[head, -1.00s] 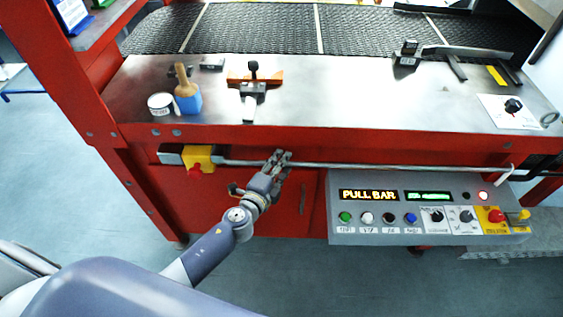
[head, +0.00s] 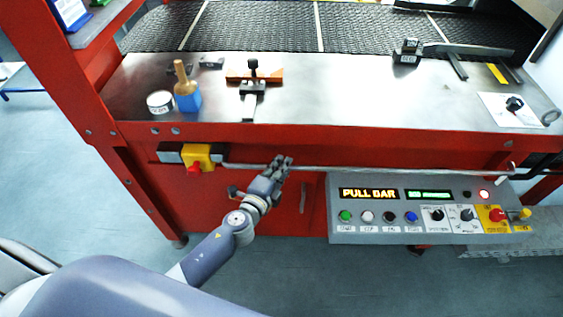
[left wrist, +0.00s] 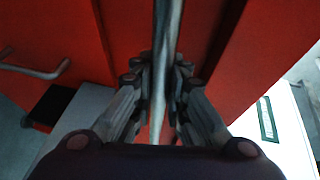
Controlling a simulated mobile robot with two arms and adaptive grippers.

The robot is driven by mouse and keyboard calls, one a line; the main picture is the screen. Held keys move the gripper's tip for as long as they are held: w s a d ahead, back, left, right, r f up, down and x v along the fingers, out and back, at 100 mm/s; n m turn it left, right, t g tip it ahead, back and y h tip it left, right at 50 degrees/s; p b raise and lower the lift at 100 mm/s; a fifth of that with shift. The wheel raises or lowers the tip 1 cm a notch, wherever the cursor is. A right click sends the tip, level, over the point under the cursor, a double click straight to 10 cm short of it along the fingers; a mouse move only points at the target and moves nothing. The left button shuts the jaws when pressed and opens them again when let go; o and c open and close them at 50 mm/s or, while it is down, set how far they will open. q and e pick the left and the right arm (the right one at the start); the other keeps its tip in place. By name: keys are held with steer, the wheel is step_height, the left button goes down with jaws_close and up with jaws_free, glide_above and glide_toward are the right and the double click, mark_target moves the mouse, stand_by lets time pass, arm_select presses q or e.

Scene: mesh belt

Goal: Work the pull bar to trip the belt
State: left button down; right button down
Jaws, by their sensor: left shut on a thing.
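The pull bar (head: 400,170) is a thin grey metal rod along the red front of the machine, below the worktop edge. A yellow switch box with a red button (head: 197,158) sits at its left end. My left gripper (head: 281,163) is shut on the bar, right of the switch box. In the left wrist view the bar (left wrist: 167,40) runs between the two fingers (left wrist: 160,75). The control panel (head: 430,232) shows "PULL BAR" on an amber display and green text beside it. My right gripper is not in view.
The steel worktop (head: 340,95) holds a blue brush (head: 187,97), a white tin (head: 160,103), a clamp (head: 253,85) and a black tool (head: 407,52). The mesh belt (head: 260,27) lies behind. A door handle (head: 303,198) is below the bar.

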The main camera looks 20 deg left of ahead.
arm_select(q)
steer(key=shift+s+d+f, duration=0.15)
steer(key=shift+s+f, duration=0.05)
steer(key=shift+s, duration=0.15)
steer(key=c, duration=1.6)
jaws_free()
steer(key=shift+o, duration=0.2)
steer(key=shift+s+r, duration=0.15)
steer(key=v, duration=1.2)
